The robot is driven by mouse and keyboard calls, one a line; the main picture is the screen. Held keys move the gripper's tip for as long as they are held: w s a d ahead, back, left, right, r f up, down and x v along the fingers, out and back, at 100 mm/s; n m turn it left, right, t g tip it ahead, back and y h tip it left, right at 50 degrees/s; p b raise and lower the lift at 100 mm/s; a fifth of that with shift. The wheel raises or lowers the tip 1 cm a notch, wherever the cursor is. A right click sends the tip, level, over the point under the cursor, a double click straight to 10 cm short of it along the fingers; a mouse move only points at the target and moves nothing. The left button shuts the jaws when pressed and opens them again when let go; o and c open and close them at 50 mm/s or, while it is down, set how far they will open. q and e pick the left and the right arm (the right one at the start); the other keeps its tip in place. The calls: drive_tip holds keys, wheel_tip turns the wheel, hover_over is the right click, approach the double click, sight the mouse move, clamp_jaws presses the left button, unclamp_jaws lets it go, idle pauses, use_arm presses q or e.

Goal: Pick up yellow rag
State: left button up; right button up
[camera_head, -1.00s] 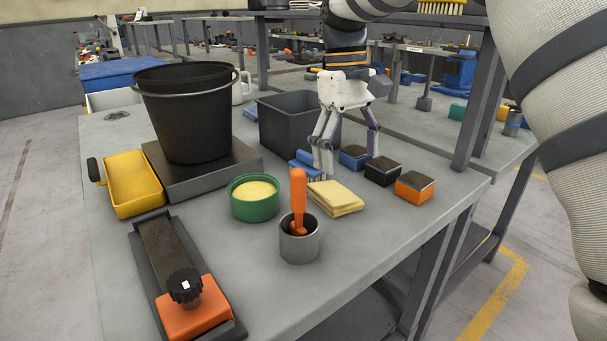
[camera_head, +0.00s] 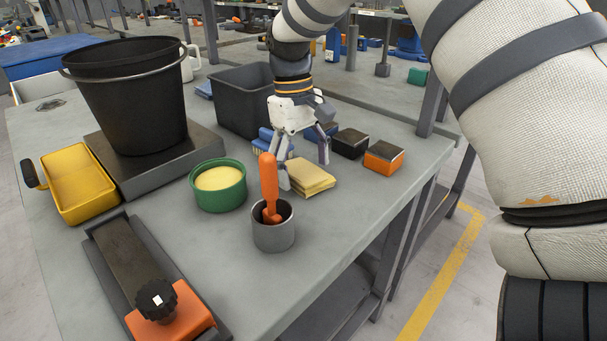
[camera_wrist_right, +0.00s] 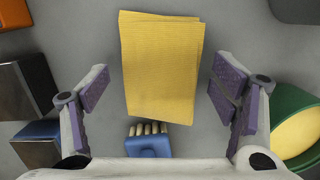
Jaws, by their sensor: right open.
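The yellow rag (camera_head: 306,178) lies folded flat on the grey workbench in the head view. In the right wrist view the rag (camera_wrist_right: 160,68) lies between and beyond the open fingers, with bare table on both sides of it. My right gripper (camera_head: 305,176) is open and empty, pointing down over the bench right at the rag's back edge. Its fingers also show in the right wrist view (camera_wrist_right: 162,100), apart and not closed on the rag. Whether the fingertips touch the table cannot be told. My left gripper is in neither view.
A blue brush (camera_wrist_right: 148,142) lies close to the rag. An orange-handled tool (camera_head: 269,185) stands in a grey cup (camera_head: 273,236) in front. A green tub (camera_head: 218,187) is left, a dark bin (camera_head: 238,105) behind, and black and orange blocks (camera_head: 384,157) right.

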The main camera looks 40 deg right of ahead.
sight(302, 171)
drive_tip(key=c, duration=1.2)
drive_tip(key=shift+r, duration=0.1)
drive_tip(key=shift+w+r, duration=0.1)
drive_tip(key=shift+r, duration=0.25)
drive_tip(key=r, duration=0.2)
drive_tip(key=shift+w+a+r, duration=0.15)
drive_tip(key=shift+w+r, duration=0.05)
drive_tip(key=shift+r, duration=0.2)
drive_tip(key=w+a+r, duration=0.1)
drive_tip(key=r, duration=0.1)
drive_tip(key=w+a+r+b, duration=0.1)
drive_tip(key=shift+w+a+r, duration=0.15)
drive_tip(key=shift+a+r, duration=0.2)
drive_tip(key=shift+a, duration=0.05)
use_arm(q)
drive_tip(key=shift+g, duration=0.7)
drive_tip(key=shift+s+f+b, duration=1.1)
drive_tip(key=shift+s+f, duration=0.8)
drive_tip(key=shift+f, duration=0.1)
use_arm(e)
drive_tip(key=shift+w+a+r, duration=0.95)
drive_tip(key=shift+w+a, duration=0.1)
drive_tip(key=shift+a, duration=0.25)
drive_tip(key=shift+w+a+r, duration=0.95)
drive_tip(key=shift+w+a, duration=0.05)
drive_tip(key=shift+a, duration=0.25)
drive_tip(key=shift+w+a+r, duration=0.95)
drive_tip(key=shift+w+a, duration=0.1)
drive_tip(key=shift+a, duration=0.25)
